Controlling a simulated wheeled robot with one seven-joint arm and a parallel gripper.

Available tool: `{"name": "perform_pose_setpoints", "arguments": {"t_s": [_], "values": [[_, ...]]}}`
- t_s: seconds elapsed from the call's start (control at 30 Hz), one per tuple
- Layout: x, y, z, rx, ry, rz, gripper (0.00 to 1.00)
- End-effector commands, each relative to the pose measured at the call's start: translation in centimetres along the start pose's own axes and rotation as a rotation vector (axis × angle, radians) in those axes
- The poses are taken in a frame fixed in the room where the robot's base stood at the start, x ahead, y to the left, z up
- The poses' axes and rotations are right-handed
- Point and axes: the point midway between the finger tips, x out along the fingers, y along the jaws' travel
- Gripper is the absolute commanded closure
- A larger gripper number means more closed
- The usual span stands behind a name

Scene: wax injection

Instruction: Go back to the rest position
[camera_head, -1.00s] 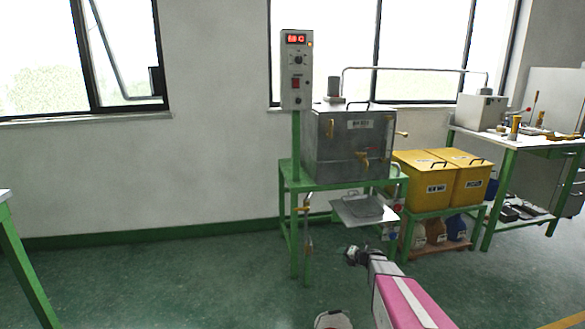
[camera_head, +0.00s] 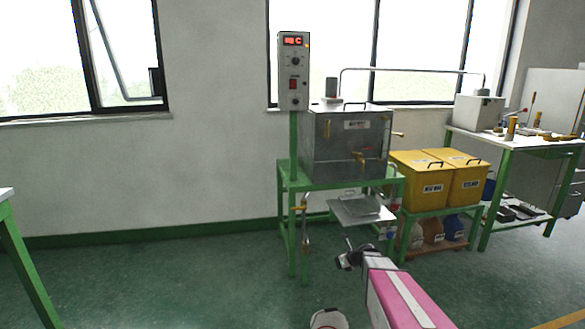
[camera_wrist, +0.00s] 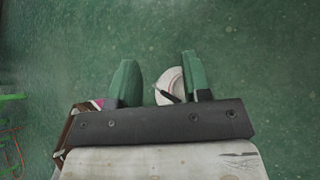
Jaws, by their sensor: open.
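My gripper (camera_head: 347,258) is low in front of the wax machine's green stand in the head view, small and partly hidden by my own arm. In the wrist view, my gripper (camera_wrist: 158,78) shows two green fingers spread apart, with nothing between them but the green floor and part of a white round thing behind the right finger. The grey metal wax tank (camera_head: 345,145) stands on the green frame (camera_head: 293,220), with a control box (camera_head: 294,70) on a post at its left. A flat grey item (camera_head: 362,205) rests on the tray (camera_head: 340,213) below the tank's spout.
Two yellow bins (camera_head: 418,180) stand on a low green stand right of the tank. A workbench (camera_head: 515,142) with tools is farther right. A table edge (camera_head: 8,195) shows at left; the floor between is clear.

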Motion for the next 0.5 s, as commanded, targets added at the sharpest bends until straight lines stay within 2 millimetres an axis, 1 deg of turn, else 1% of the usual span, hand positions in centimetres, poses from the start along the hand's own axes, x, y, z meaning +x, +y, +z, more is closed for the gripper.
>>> {"name": "perform_pose_setpoints", "arguments": {"t_s": [0.03, 0.1, 0.27, 0.4, 0.5], "values": [[-0.9, 2.1, -0.2, -0.125, 0.043, 0.013, 0.56], [-1.7, 4.4, -0.8, -0.336, 0.116, 0.039, 0.56], [-4.1, 8.8, -2.1, -0.812, 0.273, 0.132, 0.56], [-6.7, 12.2, -3.5, -1.214, 0.403, 0.259, 0.56], [-8.9, 14.3, -4.5, -1.489, 0.489, 0.376, 0.56]]}}
